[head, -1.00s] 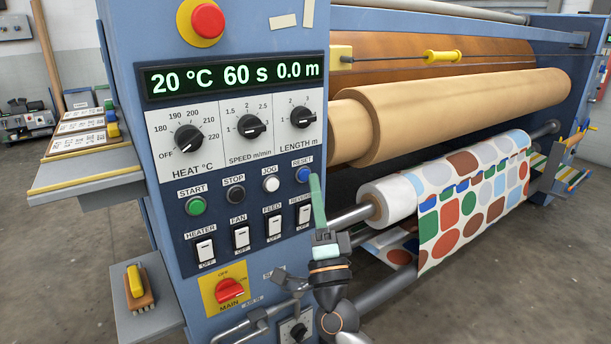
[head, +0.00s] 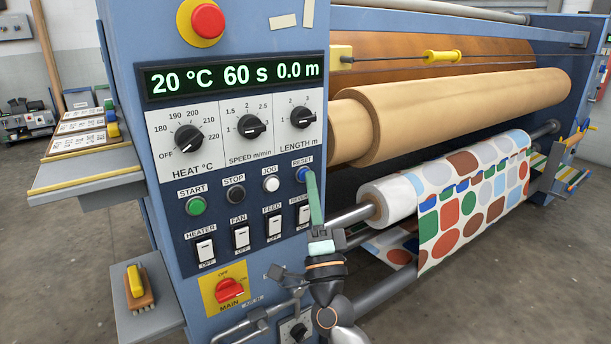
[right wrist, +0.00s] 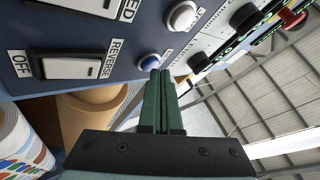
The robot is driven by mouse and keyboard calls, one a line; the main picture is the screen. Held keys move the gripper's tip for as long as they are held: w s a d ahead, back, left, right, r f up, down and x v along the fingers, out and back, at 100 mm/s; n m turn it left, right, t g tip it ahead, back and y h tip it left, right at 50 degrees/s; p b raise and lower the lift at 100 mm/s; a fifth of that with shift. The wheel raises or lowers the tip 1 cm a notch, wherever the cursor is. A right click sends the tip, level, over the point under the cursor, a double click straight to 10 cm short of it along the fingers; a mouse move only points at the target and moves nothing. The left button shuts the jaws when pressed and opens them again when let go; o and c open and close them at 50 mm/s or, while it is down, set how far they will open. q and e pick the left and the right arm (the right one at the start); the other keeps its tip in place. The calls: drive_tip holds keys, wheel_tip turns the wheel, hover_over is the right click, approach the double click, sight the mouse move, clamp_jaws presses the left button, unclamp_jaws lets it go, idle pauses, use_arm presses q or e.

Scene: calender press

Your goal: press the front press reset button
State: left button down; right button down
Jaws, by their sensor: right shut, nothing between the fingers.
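The blue reset button (head: 302,174) sits under the RESET label at the right edge of the dark control panel. It also shows in the right wrist view (right wrist: 149,62), just beyond the fingertips. My right gripper (head: 311,172) has its green fingers shut together and empty, pointing up from below. In the head view the tips overlap the button's right edge. In the right wrist view the gripper (right wrist: 161,72) has its tips just beside and below the button. I cannot tell whether they touch it. My left gripper is not in view.
The white jog button (head: 271,184) is left of the reset button, and the REVERSE switch (head: 304,215) is below it. A red emergency stop (head: 207,20) is at the top. The patterned fabric roll (head: 385,203) lies close to the right of my gripper.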

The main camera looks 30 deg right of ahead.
drive_tip(key=shift+w, duration=0.25)
drive_tip(key=shift+y, duration=0.3)
drive_tip(key=shift+s+p, duration=0.3)
drive_tip(key=shift+s, duration=0.5)
drive_tip(key=s, duration=0.3)
drive_tip(key=s+p, duration=0.1)
drive_tip(key=s, duration=0.1)
drive_tip(key=shift+d, duration=0.25)
drive_tip(key=shift+a, duration=0.1)
idle(0.6)
